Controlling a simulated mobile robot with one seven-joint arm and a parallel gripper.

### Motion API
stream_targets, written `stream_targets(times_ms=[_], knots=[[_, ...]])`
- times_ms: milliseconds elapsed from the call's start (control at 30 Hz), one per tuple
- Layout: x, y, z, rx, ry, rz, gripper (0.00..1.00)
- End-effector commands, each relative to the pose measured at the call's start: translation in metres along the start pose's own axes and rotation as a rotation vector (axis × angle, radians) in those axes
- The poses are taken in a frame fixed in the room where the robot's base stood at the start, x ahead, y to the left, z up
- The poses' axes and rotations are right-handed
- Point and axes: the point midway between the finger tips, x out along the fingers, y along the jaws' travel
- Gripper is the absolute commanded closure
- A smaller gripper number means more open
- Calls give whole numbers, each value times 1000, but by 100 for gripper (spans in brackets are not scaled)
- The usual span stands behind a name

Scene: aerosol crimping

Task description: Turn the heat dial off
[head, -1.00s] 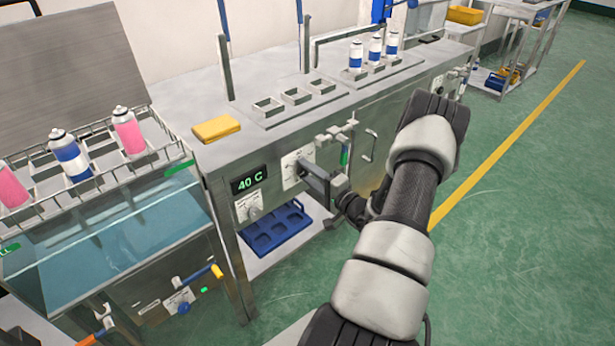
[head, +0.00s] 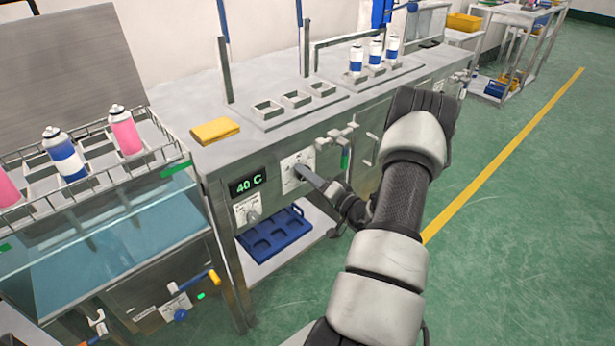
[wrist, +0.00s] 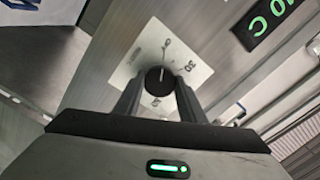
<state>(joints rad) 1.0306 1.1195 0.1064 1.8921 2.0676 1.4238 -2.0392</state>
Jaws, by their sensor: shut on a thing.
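A black dial (wrist: 160,80) sits on a white marked plate (wrist: 140,62), which is on the bench front right of the display (head: 248,185) reading 40 C. The plate also shows in the head view (head: 298,166). My gripper (wrist: 160,95) is shut on this dial, one finger on each side. It shows in the head view too (head: 305,174), at the plate. A light line on the dial points roughly to the top of the wrist view. A second dial (head: 250,212) sits on a plate under the display.
A blue tray (head: 275,238) lies on the shelf below. A water bath (head: 110,235) with cans over it stands at left. Floor at right is clear.

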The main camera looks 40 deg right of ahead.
Motion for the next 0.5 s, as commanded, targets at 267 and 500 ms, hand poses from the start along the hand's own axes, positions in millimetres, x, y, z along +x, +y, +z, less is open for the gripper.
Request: stream_targets(times_ms=[267, 500], knots=[[-1, 1, 0, -3, 0, 4, 86], [-1, 1, 0, -1, 0, 2, 45]])
